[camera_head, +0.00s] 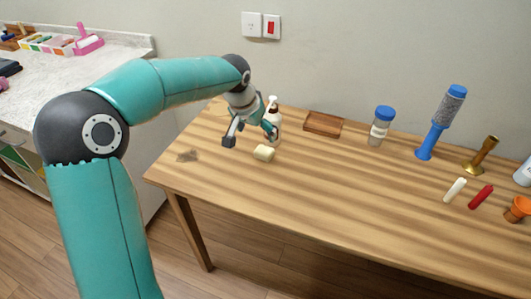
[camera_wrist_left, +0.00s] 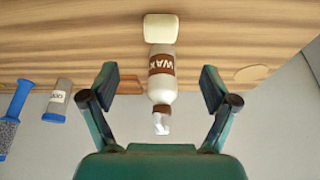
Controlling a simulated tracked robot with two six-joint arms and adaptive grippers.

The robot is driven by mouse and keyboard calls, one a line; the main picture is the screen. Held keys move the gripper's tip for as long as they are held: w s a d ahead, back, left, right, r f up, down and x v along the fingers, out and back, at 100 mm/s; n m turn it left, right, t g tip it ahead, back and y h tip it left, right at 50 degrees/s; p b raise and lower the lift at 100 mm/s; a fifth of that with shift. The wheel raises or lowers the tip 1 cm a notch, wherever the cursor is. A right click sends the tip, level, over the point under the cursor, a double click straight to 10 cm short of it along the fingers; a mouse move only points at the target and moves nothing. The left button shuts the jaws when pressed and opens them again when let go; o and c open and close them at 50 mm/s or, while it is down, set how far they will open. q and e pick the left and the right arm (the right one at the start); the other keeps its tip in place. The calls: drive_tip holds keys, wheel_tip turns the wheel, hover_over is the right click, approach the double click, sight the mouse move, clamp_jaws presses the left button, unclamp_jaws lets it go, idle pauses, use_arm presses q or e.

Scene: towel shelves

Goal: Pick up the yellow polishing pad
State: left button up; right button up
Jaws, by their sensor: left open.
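The pale yellow polishing pad (camera_head: 264,153) lies on the wooden table near its left end. It also shows in the left wrist view (camera_wrist_left: 160,28), at the top centre, beyond my fingers. My left gripper (camera_head: 249,138) is open and empty above the table, close to the pad and apart from it. In the left wrist view its two fingers (camera_wrist_left: 160,88) stand wide apart, with a bottle labelled WAX (camera_wrist_left: 162,84) showing between them. In the head view this bottle (camera_head: 275,122) stands just behind the pad, partly hidden by the gripper. My right gripper is not in view.
A wooden tray (camera_head: 323,124), a blue-lidded jar (camera_head: 381,127) and a blue dispenser (camera_head: 440,122) stand towards the back of the table (camera_head: 330,190). A brass holder (camera_head: 481,155), white candle (camera_head: 455,190) and red candle (camera_head: 481,197) are at the right. The front middle is clear.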

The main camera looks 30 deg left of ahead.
sight(264, 150)
use_arm(q)
drive_tip(key=x, duration=1.1)
drive_tip(key=shift+w, duration=0.1)
drive_tip(key=c, duration=0.9)
